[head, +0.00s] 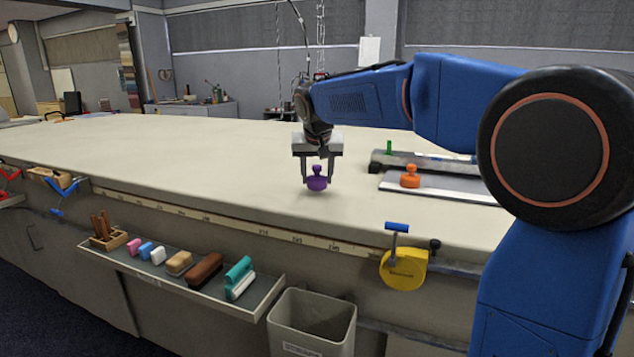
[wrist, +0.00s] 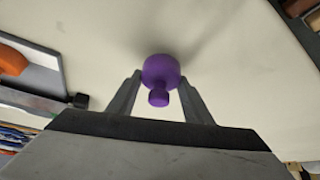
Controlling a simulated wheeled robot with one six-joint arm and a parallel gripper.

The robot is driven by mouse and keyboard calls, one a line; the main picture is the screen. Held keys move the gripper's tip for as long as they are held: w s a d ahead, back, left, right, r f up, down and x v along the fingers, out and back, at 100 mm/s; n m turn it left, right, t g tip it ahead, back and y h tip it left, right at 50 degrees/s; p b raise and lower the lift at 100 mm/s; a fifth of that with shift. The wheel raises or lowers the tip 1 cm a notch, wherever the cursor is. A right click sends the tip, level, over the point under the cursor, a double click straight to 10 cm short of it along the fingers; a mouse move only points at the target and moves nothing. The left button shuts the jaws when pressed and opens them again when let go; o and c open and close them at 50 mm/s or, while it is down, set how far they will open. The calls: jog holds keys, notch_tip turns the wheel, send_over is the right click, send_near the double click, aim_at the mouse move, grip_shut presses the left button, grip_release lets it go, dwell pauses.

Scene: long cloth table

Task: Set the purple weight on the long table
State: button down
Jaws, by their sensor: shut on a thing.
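The purple weight (head: 317,180) is upright between the fingers of my gripper (head: 318,182), over the cream top of the long table (head: 200,160). A faint shadow lies beside it; I cannot tell whether its base touches the cloth. In the wrist view the purple weight (wrist: 160,72) shows its knob and round body, with a finger of my gripper (wrist: 160,88) on each side. My gripper is shut on it.
To the right, an orange weight (head: 410,177) stands on a grey plate (head: 450,187).

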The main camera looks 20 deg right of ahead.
jog(key=shift+f, duration=0.85)
jog(key=shift+f, duration=0.1)
jog(key=c, duration=0.9)
grip_release()
jog(key=v, duration=1.2)
